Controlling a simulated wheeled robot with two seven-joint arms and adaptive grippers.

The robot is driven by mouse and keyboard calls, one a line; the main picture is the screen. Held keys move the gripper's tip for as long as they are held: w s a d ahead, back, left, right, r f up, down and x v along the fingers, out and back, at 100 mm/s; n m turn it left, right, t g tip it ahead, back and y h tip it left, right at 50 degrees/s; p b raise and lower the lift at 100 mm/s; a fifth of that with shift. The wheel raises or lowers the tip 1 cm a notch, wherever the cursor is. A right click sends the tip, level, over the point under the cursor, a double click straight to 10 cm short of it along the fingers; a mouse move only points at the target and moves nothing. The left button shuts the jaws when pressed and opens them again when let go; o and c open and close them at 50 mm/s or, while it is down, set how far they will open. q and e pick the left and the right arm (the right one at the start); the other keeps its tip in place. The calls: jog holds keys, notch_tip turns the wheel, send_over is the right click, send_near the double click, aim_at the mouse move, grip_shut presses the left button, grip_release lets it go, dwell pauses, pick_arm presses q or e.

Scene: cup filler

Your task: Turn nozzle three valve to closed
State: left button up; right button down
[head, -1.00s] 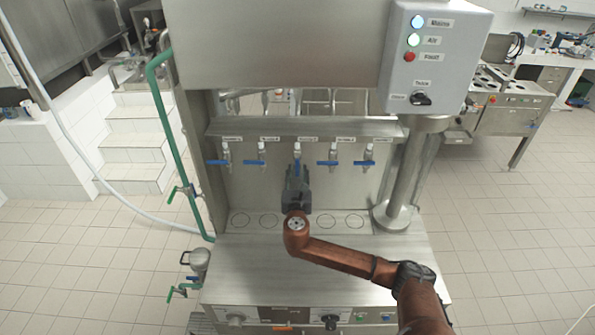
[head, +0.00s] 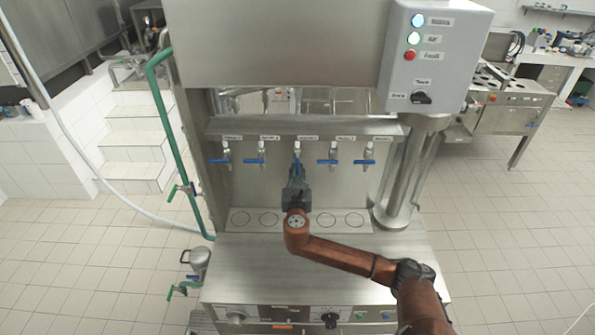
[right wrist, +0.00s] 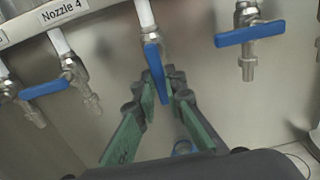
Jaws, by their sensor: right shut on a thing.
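The middle one in the row of nozzles is nozzle three (head: 297,150). Its blue valve handle (head: 297,166) points down and out towards me, in line with the nozzle. In the right wrist view this handle (right wrist: 155,68) hangs lengthwise, its lower end between the green-padded fingers. My right gripper (head: 297,178), also seen in the right wrist view (right wrist: 164,88), is shut on that handle from below and in front. The fingers partly hide the handle and nozzle outlet in the head view. My left gripper is not in view.
Neighbouring valves have blue handles turned crosswise, including nozzle four (right wrist: 45,88) and the one on the other side (right wrist: 250,34). A steel column (head: 410,180) stands to the right, below a control box (head: 440,55). The steel counter (head: 245,265) below is clear.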

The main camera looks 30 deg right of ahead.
jog(key=shift+m, duration=0.3)
jog(key=shift+w+a+r+m+b, duration=0.35)
jog(key=shift+m+b, duration=0.35)
jog(key=shift+m, duration=2.15)
jog(key=shift+w+a+r+m+b, duration=0.1)
jog(key=shift+a+r+m+b, duration=0.5)
jog(key=shift+m, duration=2.3)
jog(key=shift+w+a+r+m+b, duration=0.25)
jog(key=shift+m+b, duration=0.55)
jog(key=shift+m, duration=2.05)
jog(key=shift+r, duration=0.1)
jog(key=c, duration=2)
grip_release()
jog(key=shift+d, duration=0.1)
jog(key=v, duration=1.2)
jog(key=shift+s, duration=0.1)
